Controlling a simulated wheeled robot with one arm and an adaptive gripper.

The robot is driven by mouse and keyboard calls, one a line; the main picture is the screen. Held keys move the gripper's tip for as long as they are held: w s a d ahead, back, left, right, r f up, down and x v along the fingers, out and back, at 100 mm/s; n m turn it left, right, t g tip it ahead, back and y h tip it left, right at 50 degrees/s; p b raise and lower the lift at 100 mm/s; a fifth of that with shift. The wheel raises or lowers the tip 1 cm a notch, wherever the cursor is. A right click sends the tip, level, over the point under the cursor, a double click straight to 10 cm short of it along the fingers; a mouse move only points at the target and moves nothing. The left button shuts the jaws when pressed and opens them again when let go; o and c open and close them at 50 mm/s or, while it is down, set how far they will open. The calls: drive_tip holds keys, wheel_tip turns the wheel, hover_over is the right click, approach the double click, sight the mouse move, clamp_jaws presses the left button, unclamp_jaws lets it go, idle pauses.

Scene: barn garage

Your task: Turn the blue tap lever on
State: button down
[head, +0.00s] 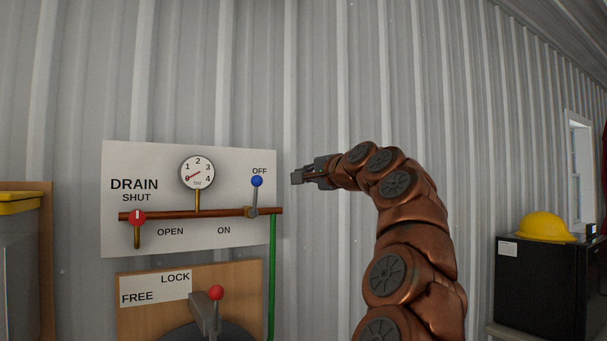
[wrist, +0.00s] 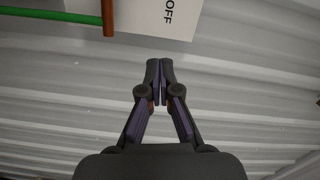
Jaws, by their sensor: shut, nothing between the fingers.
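The blue tap lever (head: 256,182) stands upright on the copper pipe (head: 185,213), its blue knob at the OFF label. The ON label is below and to the left of it. My gripper (head: 296,178) is to the right of the lever and apart from it, at about the knob's height in the head view. In the wrist view my gripper (wrist: 160,64) is shut with its fingertips together and empty. The wrist view shows the pipe's end (wrist: 107,18) and the OFF label (wrist: 168,12), but not the blue lever.
The white panel (head: 120,240) also bears a gauge (head: 198,172) and a red drain valve (head: 137,217). A green pipe (head: 272,270) runs down from the copper pipe. Below is a wooden board (head: 130,315) with a red-knobbed lever (head: 216,293). A black cabinet (head: 540,285) stands right.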

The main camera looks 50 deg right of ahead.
sight(257, 181)
drive_tip(key=w+a+p, duration=0.1)
drive_tip(key=w+p, duration=0.1)
drive_tip(key=w, duration=0.7)
drive_tip(key=shift+w+f+p, duration=0.4)
drive_tip(key=shift+f, duration=0.05)
idle(0.6)
drive_tip(key=shift+a, duration=0.1)
